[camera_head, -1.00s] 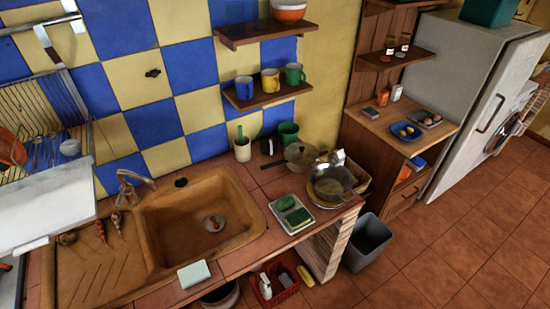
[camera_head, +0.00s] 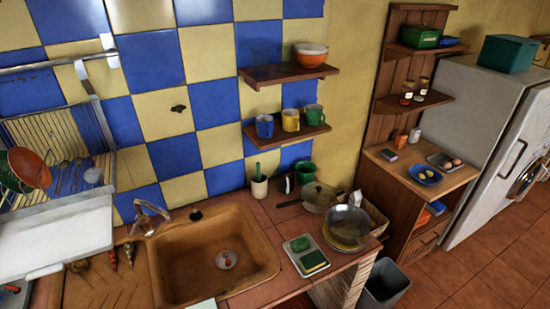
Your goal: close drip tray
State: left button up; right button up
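The drip tray (camera_head: 58,238) is a flat white tray at the left of the head view. It sits below the wire dish rack (camera_head: 58,150) and juts out forward from it, over the left part of the sink counter. A small pale tab (camera_head: 45,271) shows at its front edge. The tray's rear edge meets the bottom of the rack. Neither of my grippers is in view, and nothing is seen touching the tray.
A brown sink (camera_head: 215,262) with a tap (camera_head: 150,212) lies right of the tray. An orange colander (camera_head: 30,168) and utensils stand in the rack. Pans (camera_head: 347,227) and a sponge dish (camera_head: 305,256) are on the counter's right. A grey bin (camera_head: 384,284) stands on the floor.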

aim_at(36, 246)
jog(key=u, duration=1.95)
